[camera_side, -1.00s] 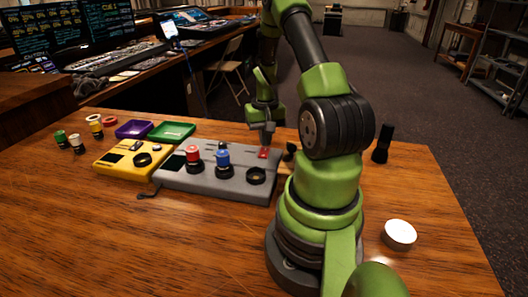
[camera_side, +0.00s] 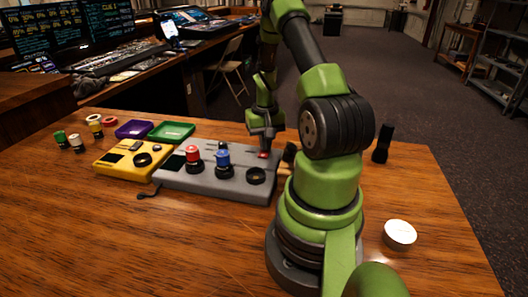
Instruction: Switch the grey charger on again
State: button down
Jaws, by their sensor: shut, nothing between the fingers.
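The grey charger (camera_side: 226,186) lies on the wooden table, left of my arm's base. A red-topped battery (camera_side: 193,155) and a blue-topped battery (camera_side: 222,159) stand in two of its round sockets. A third round socket (camera_side: 256,175) at its right is empty. A small red switch (camera_side: 264,154) is at its back right corner. My gripper (camera_side: 264,148) is shut and empty, pointing down right at the red switch and partly covering it. I cannot tell whether the fingers touch the switch or which way it is set.
A yellow charger (camera_side: 124,163) stands just left of the grey one. A purple tray (camera_side: 133,129) and a green tray (camera_side: 171,132) lie behind. Several batteries (camera_side: 76,143) stand at the left. The front table is clear.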

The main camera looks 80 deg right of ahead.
jog(key=shift+f, duration=0.15)
jog(key=shift+r, duration=3.55)
jog(key=w+a+r+n+t+h, duration=0.1)
jog(key=w+a+r+n+t, duration=0.15)
jog(key=a+r, duration=0.45)
jog(key=w+a+r+n+t, duration=0.1)
jog(key=w+a+r, duration=0.3)
jog(key=a+r, duration=0.3)
jog(key=s+a+r+n+t+y, duration=0.1)
jog(key=s+a+r+n+t, duration=0.1)
jog(key=a, duration=0.6)
jog(key=s+a+r+n+t+y, duration=0.1)
jog(key=s+a+r, duration=0.3)
jog(key=a, duration=0.4)
jog(key=shift+s+n+t+y, duration=0.35)
jog(key=shift+s+n+y, duration=0.15)
jog(key=shift+s+n, duration=0.3)
